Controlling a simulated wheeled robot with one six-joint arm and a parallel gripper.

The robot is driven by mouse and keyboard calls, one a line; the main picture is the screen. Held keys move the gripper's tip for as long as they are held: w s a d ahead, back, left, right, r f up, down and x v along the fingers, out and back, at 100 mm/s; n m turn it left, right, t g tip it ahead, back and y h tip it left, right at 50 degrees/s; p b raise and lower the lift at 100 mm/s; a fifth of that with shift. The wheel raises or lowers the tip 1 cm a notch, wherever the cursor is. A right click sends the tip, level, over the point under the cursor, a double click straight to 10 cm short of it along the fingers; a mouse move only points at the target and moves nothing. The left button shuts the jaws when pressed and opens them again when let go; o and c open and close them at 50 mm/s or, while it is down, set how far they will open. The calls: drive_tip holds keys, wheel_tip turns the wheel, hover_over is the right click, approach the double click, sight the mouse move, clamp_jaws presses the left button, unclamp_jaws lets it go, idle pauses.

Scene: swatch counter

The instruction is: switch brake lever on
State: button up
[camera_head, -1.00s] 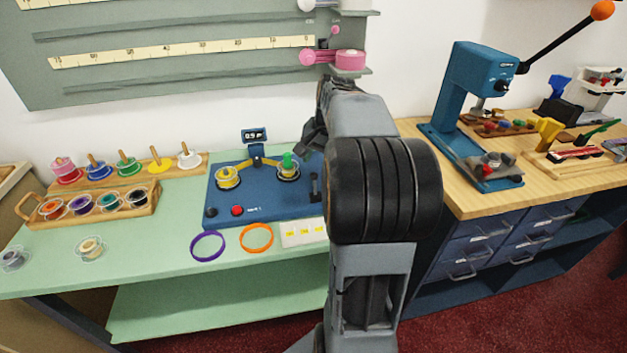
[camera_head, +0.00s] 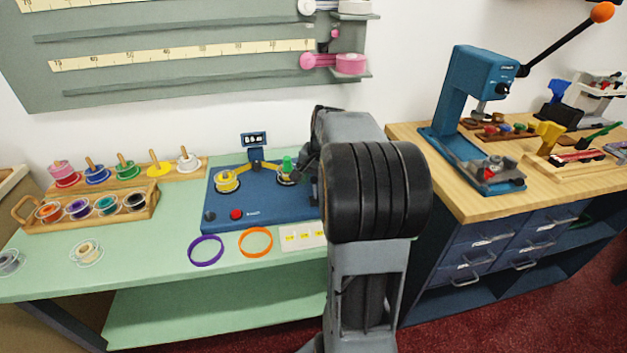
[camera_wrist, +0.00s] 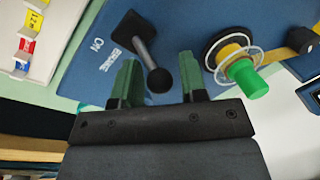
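The brake lever (camera_wrist: 145,52) is a grey rod with a black ball knob (camera_wrist: 158,80) on the blue winder base (camera_wrist: 90,75). It leans from its black pivot toward my gripper in the wrist view. "BRAKE" and "ON" are printed beside it. My gripper (camera_wrist: 158,62) is open, with one green-lined finger on each side of the knob; I cannot tell whether either touches it. In the head view the blue base (camera_head: 275,207) shows, but my arm hides the lever and most of my gripper.
A green peg (camera_wrist: 245,78) on a spool stands close beside the right finger. A yellow-labelled white strip (camera_head: 303,237), a purple ring (camera_head: 205,251) and an orange ring (camera_head: 256,242) lie in front of the base. A blue press (camera_head: 470,100) stands on the wooden bench at right.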

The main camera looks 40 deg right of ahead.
drive_tip(key=c, duration=0.6)
drive_tip(key=shift+b, duration=0.45)
drive_tip(key=s+t+b, duration=0.1)
drive_tip(key=b, duration=0.2)
drive_tip(key=t+h+b, duration=0.1)
drive_tip(key=t+b, duration=0.1)
drive_tip(key=b, duration=0.2)
drive_tip(key=shift+s+a+f+t+h, duration=0.1)
drive_tip(key=shift+s+a+t+h, duration=0.2)
drive_tip(key=shift+s+a, duration=0.1)
drive_tip(key=t+b, duration=0.1)
drive_tip(key=b, duration=0.2)
drive_tip(key=s+t+h+b, duration=0.1)
drive_tip(key=t+b, duration=0.1)
drive_tip(key=b, duration=0.2)
drive_tip(key=shift+s+a+n, duration=0.2)
drive_tip(key=shift+a+n, duration=0.1)
drive_tip(key=shift+a, duration=0.05)
drive_tip(key=t+b, duration=0.1)
drive_tip(key=b, duration=0.1)
drive_tip(key=s+h+b, duration=0.1)
drive_tip(key=b, duration=0.2)
drive_tip(key=shift+a+t, duration=0.25)
drive_tip(key=shift+t, duration=0.15)
drive_tip(key=shift+s+r+t+b, duration=0.1)
drive_tip(key=shift+r+t+b, duration=0.15)
drive_tip(key=shift+b, duration=0.6)
drive_tip(key=shift+a, duration=0.1)
drive_tip(key=shift+r, duration=0.1)
